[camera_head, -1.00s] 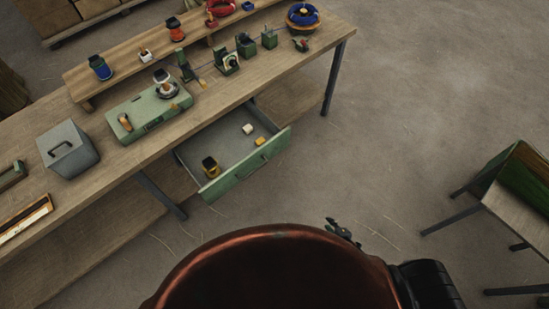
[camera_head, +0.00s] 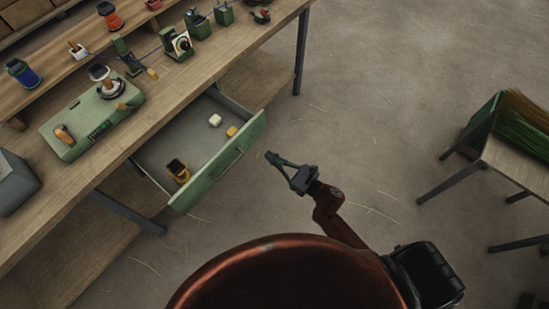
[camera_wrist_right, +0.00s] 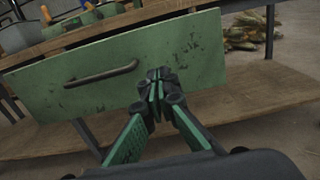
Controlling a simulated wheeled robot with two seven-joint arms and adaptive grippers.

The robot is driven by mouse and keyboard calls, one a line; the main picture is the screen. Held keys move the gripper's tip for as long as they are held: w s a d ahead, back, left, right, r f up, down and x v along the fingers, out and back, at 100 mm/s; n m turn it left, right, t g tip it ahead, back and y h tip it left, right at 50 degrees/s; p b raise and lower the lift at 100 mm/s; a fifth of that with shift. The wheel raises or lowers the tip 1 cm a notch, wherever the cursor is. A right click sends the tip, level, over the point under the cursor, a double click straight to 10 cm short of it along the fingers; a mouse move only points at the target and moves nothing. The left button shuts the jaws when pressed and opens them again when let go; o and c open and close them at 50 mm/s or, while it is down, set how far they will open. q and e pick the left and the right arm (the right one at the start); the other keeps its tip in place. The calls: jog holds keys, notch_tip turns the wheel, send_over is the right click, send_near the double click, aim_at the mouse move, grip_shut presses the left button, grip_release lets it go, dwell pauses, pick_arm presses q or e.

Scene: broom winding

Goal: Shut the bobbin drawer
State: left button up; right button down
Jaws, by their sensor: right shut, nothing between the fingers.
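The bobbin drawer (camera_head: 218,166) is a green drawer pulled out from under the workbench in the head view. It holds a yellow-and-black bobbin, a white piece and a small yellow piece. Its front panel, with a dark bar handle (camera_wrist_right: 101,74), faces me in the right wrist view. My right gripper (camera_head: 270,156) is shut and empty, just right of the drawer front in the head view. In the right wrist view its closed fingertips (camera_wrist_right: 158,76) overlap the panel right of the handle; I cannot tell whether they touch it. My left gripper is out of view.
The workbench (camera_head: 75,163) carries a green winding machine (camera_head: 92,122), a grey box (camera_head: 14,181) and several small tools. A side table (camera_head: 520,160) with green bristles stands at right. The floor (camera_head: 375,110) between them is clear.

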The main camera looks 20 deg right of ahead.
aim_at(245, 138)
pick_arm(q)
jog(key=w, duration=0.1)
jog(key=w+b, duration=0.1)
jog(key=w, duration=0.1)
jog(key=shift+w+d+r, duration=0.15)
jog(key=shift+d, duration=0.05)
pick_arm(e)
jog(key=x, duration=0.9)
jog(key=shift+w+a, duration=0.15)
jog(key=shift+w, duration=0.2)
